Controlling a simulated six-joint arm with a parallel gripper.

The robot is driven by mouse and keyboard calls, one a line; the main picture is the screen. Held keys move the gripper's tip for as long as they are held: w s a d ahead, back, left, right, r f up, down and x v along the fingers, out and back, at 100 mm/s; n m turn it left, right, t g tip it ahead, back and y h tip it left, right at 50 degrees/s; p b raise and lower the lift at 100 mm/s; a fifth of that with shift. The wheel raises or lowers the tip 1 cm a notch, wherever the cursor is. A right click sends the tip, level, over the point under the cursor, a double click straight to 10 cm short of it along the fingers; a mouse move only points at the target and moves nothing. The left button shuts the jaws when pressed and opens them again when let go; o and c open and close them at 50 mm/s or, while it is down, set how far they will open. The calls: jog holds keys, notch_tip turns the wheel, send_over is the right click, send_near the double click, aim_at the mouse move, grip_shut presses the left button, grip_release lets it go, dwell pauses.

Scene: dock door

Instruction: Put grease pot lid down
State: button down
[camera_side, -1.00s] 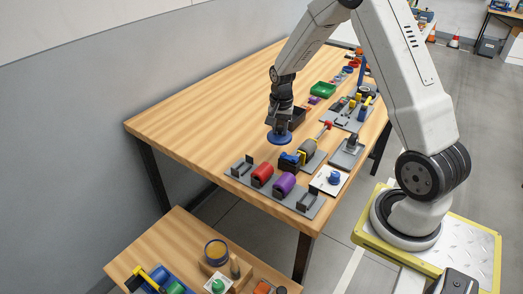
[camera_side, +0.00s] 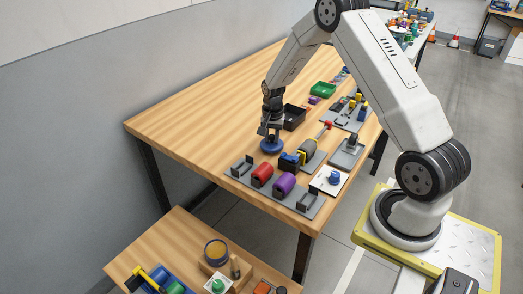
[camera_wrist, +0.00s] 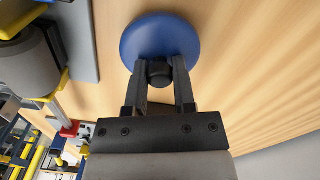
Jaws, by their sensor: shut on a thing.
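The grease pot lid is a blue disc with a dark knob; it shows in the side view (camera_side: 271,146) and in the wrist view (camera_wrist: 160,36). My gripper (camera_side: 270,134) is shut on the lid's knob, with a finger on each side of it in the wrist view (camera_wrist: 159,80). The lid is level and at or just above the wooden table top (camera_side: 190,120); I cannot tell whether it touches. The open pot (camera_side: 216,250) seems to stand on the lower bench at the front.
A black bin (camera_side: 294,117) stands behind. The table to the left is bare.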

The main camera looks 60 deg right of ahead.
aim_at(272, 136)
jog(key=shift+f, duration=1)
jog(key=shift+f, duration=0.15)
jog(key=shift+c, duration=2.2)
grip_release()
jog(key=shift+r, duration=0.2)
jog(key=shift+r, duration=6)
